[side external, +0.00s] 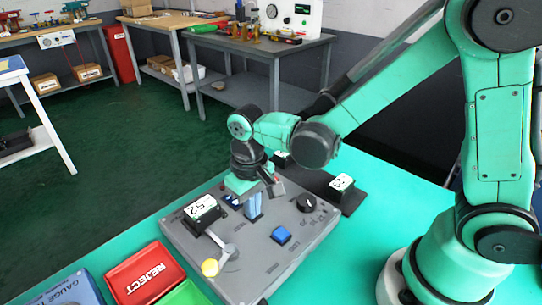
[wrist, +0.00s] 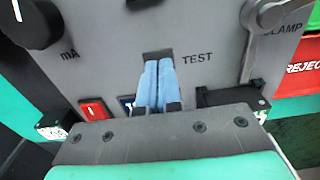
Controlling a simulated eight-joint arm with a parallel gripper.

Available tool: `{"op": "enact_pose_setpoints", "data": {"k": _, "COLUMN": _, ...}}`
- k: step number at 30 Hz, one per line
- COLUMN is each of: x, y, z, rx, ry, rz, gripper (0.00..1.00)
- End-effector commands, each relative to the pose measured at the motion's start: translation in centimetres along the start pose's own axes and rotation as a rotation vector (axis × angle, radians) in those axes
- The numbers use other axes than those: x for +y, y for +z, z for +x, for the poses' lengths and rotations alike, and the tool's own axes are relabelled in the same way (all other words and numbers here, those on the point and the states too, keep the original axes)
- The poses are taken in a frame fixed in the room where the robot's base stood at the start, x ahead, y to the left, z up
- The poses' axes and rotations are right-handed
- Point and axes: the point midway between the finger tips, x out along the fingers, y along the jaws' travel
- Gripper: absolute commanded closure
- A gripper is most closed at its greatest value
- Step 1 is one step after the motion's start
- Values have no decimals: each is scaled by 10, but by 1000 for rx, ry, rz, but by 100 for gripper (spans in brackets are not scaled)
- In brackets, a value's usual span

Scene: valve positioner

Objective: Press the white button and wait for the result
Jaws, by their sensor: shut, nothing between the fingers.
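My gripper (side external: 254,212) is over the grey control panel (side external: 262,272), pointing down. In the wrist view its two blue fingers (wrist: 158,66) are shut together with nothing between them. Their tips are at a dark square recess beside the word TEST on the panel (wrist: 105,65). I cannot tell whether they touch it. I cannot make out a white button in either view; the fingers cover part of the recess. A red button (wrist: 95,109) and a partly hidden blue button (wrist: 127,103) lie left of the fingers in the wrist view.
A red REJECT tray (side external: 146,272) lies to the left. Another display (side external: 342,182) stands at right.

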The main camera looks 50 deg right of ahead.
Motion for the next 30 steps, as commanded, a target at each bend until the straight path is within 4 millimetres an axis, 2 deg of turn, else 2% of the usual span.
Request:
{"op": "enact_pose_setpoints", "data": {"k": 3, "x": 0, "y": -1, "z": 4, "rx": 13, "ry": -3, "rz": 2, "gripper": 100}}
{"op": "enact_pose_setpoints", "data": {"k": 8, "x": 0, "y": -1, "z": -7, "rx": 12, "ry": -2, "rz": 2, "gripper": 100}}
{"op": "enact_pose_setpoints", "data": {"k": 24, "x": 0, "y": 1, "z": -106, "rx": 4, "ry": -1, "rz": 0, "gripper": 100}}
{"op": "enact_pose_setpoints", "data": {"k": 30, "x": 0, "y": 1, "z": -131, "rx": 3, "ry": -1, "rz": 0, "gripper": 100}}
